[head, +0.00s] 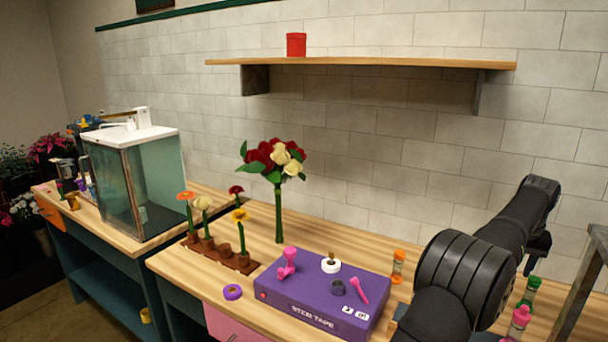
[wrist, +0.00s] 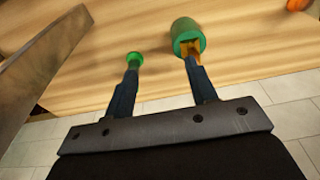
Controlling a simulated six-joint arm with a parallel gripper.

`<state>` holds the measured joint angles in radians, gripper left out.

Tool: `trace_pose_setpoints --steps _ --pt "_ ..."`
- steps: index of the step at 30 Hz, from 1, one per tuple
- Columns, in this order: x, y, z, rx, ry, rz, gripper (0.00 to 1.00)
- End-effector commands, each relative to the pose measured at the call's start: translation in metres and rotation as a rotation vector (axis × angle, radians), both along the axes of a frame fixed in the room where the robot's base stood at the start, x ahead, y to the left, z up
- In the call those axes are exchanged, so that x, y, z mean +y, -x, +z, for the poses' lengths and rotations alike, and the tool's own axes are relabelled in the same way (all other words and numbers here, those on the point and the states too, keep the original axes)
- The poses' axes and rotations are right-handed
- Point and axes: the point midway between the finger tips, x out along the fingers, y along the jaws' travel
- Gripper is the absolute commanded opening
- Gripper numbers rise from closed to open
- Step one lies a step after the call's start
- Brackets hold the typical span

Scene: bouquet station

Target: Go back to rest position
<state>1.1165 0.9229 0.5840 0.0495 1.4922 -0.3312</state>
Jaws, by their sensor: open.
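My gripper (wrist: 160,70) shows in the wrist view with its two dark fingers apart and nothing clearly held between them. A green cylinder with an orange part (wrist: 187,34) is beyond the right fingertip, and a small green round piece (wrist: 134,58) is at the left fingertip; I cannot tell if either touches a finger. In the head view my black arm (head: 465,265) reaches over the right side of the bench, and the gripper's fingers are not visible there. A bouquet of red and cream flowers (head: 275,155) stands upright at the back of the bench.
A purple box (head: 325,295) with small tools sits mid-bench, with a purple tape roll (head: 232,292) beside it. A brown flower rack (head: 220,253) is at left. Small bottles (head: 398,266) stand near my arm.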

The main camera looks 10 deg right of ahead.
Motion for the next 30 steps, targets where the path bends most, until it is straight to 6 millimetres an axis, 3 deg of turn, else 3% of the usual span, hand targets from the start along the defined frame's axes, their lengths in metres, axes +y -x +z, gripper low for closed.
trace_pose_setpoints --steps 8,18,30 --pt "-0.001 0.049 0.030 0.000 0.001 -0.002 0.52" --pt "0.001 0.050 0.084 -0.001 0.002 0.002 0.52" --pt "0.041 0.061 0.100 0.000 0.000 0.023 0.52"
